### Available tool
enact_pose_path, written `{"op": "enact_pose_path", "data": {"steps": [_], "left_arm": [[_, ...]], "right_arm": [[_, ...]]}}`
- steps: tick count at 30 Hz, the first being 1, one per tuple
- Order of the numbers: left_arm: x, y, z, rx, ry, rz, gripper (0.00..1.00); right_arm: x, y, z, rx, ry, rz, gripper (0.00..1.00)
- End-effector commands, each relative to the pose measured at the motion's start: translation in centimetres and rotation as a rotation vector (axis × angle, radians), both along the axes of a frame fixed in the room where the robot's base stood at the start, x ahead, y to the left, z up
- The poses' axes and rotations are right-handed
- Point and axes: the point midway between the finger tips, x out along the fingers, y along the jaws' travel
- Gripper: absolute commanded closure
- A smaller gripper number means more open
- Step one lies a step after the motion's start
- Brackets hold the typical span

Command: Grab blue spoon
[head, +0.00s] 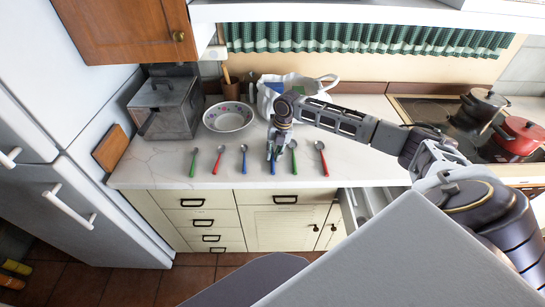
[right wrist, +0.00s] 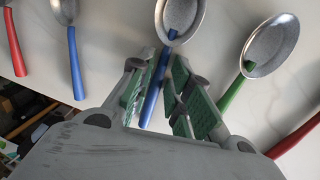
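A blue-handled spoon (right wrist: 153,97) lies on the counter under my right gripper (head: 273,154), its metal bowl pointing away. In the right wrist view, the handle runs between the two green-padded fingers of the right gripper (right wrist: 160,105). The fingers are apart, with a gap visible beside the handle. In the head view this gripper hides most of that spoon. A second blue spoon (head: 244,158) lies just left of it and also shows in the right wrist view (right wrist: 75,62). My left gripper is not in view.
A green spoon (head: 294,158) and a red spoon (head: 321,158) lie to the right. Another red spoon (head: 218,160) and green spoon (head: 194,162) lie to the left. A patterned bowl (head: 228,117) and a white pot (head: 265,100) stand behind. An open drawer (head: 352,212) is below.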

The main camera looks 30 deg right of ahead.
Motion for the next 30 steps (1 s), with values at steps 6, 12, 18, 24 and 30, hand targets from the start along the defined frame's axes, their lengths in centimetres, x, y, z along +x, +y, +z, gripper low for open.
{"op": "enact_pose_path", "data": {"steps": [6, 12, 18, 24, 30], "left_arm": [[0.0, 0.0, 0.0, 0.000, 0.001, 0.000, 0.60], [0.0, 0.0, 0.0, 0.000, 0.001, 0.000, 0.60], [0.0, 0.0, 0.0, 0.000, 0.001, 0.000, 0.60], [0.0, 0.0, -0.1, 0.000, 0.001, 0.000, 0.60], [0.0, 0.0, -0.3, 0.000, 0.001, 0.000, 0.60]], "right_arm": [[0.0, 0.0, 0.0, 0.000, 0.000, 0.000, 0.81], [0.0, 0.0, 0.0, 0.000, 0.000, 0.000, 1.00], [0.0, 0.0, 0.1, 0.000, 0.000, 0.000, 1.00], [0.0, 0.0, 0.4, -0.001, -0.001, 0.000, 1.00], [0.1, 0.0, 2.0, -0.001, -0.003, 0.001, 1.00]]}}
